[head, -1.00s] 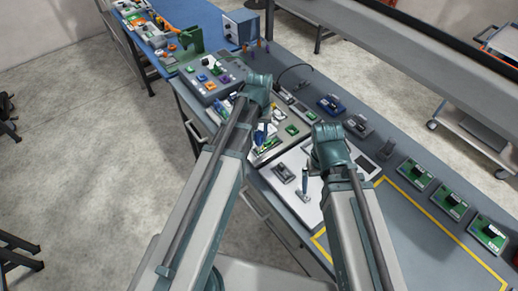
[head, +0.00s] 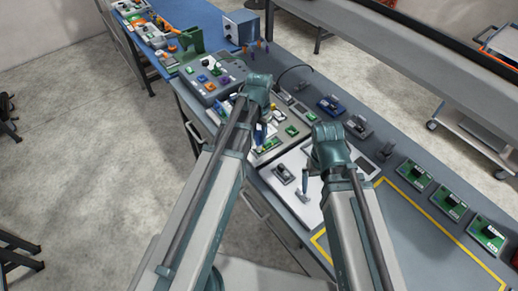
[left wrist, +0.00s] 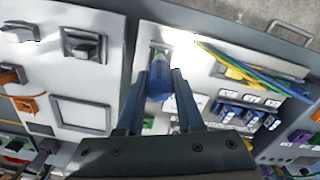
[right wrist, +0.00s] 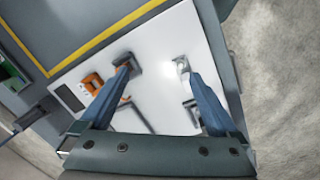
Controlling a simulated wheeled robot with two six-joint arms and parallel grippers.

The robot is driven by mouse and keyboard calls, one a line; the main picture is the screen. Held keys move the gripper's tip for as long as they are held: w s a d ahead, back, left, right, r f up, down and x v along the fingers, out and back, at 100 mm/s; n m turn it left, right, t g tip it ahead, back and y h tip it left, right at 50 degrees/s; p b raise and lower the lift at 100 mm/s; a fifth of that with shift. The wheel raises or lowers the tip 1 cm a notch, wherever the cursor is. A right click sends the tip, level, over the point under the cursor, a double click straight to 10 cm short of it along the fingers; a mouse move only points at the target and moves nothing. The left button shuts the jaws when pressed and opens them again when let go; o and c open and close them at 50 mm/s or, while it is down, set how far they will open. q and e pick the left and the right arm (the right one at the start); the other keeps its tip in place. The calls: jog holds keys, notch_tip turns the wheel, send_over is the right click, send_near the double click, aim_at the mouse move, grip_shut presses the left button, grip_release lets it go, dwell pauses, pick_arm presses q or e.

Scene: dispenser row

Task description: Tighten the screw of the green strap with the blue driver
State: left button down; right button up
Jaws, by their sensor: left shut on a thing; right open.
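The blue driver (left wrist: 160,80) is between the two fingers of my left gripper (left wrist: 160,76) in the left wrist view. My left gripper is shut on it, above a pale panel. In the head view my left gripper (head: 260,128) is over the middle of the bench. Thin green, yellow and blue strips (left wrist: 250,72) lie beside it; I cannot tell whether the green strap is among them, and I cannot make out its screw. My right gripper (right wrist: 154,68) is open and empty above a white board, its fingertips near a grey block (right wrist: 126,62) and a silver fitting (right wrist: 182,68).
The white board (right wrist: 158,38) carries several small fittings, with an orange part (right wrist: 92,83) at its left. A yellow line (right wrist: 105,36) runs beside it. Small blue blocks (left wrist: 250,112) sit near the strips. Several green modules (head: 450,202) stand along the right of the bench.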

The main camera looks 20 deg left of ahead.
pick_arm(q)
jog(key=shift+r+p, duration=0.35)
jog(key=shift+r, duration=0.25)
notch_tip(320, 180, up, 5)
jog(key=p, duration=0.4)
jog(key=shift+f+p, duration=0.2)
jog(key=shift+p, duration=0.15)
jog(key=shift+f, duration=0.15)
